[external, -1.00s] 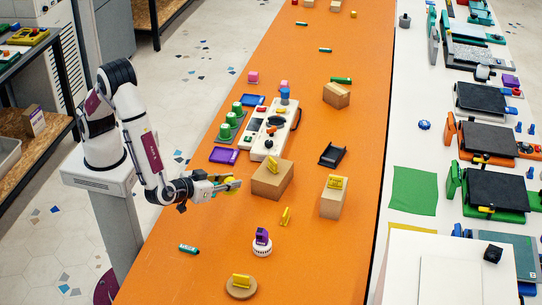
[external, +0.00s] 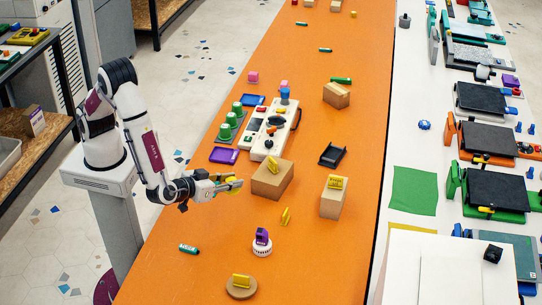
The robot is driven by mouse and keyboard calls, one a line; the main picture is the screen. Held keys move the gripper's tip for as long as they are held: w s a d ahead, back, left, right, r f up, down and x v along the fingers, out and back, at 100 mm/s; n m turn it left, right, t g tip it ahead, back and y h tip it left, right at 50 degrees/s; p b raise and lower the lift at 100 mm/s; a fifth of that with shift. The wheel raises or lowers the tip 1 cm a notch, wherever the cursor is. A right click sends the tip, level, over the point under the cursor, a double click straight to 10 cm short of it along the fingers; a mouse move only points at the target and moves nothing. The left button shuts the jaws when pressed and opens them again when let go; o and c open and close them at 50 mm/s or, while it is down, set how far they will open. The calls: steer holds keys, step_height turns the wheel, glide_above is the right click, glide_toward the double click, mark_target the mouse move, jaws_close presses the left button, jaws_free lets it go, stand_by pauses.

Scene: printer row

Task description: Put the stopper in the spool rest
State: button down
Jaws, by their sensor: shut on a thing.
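My gripper (external: 235,184) is shut on a small yellow thing (external: 232,188), likely the stopper, above the orange table just left of a cardboard box. The fingers hide part of it. I cannot tell for sure which piece is the spool rest. Small yellow pieces stand on the near cardboard box (external: 269,184), on the right box (external: 332,203), on the bare table (external: 286,216) and on a round tan disc (external: 237,291). A purple piece (external: 262,236) stands on a white round base (external: 262,250).
A white control panel (external: 258,139), green-topped cups (external: 225,131) and a purple slab (external: 224,156) lie beyond my gripper. A black tray (external: 332,155) is to the right. The table's front right is clear.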

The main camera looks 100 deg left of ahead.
steer(key=w+a+r+m+t+h, duration=0.1)
steer(key=w+a, duration=0.2)
steer(key=w, duration=0.5)
steer(key=w+a+r+m+t+h, duration=0.1)
steer(key=w+a, duration=0.1)
steer(key=w, duration=0.5)
step_height(320, 180, up, 3)
steer(key=m+t+h, duration=0.3)
steer(key=m+h, duration=0.1)
steer(key=m, duration=0.1)
glide_above(333, 156)
steer(key=shift+d+f, duration=0.1)
step_height(333, 156, down, 6)
steer(key=shift+f, duration=0.15)
steer(key=shift+f, duration=1.85)
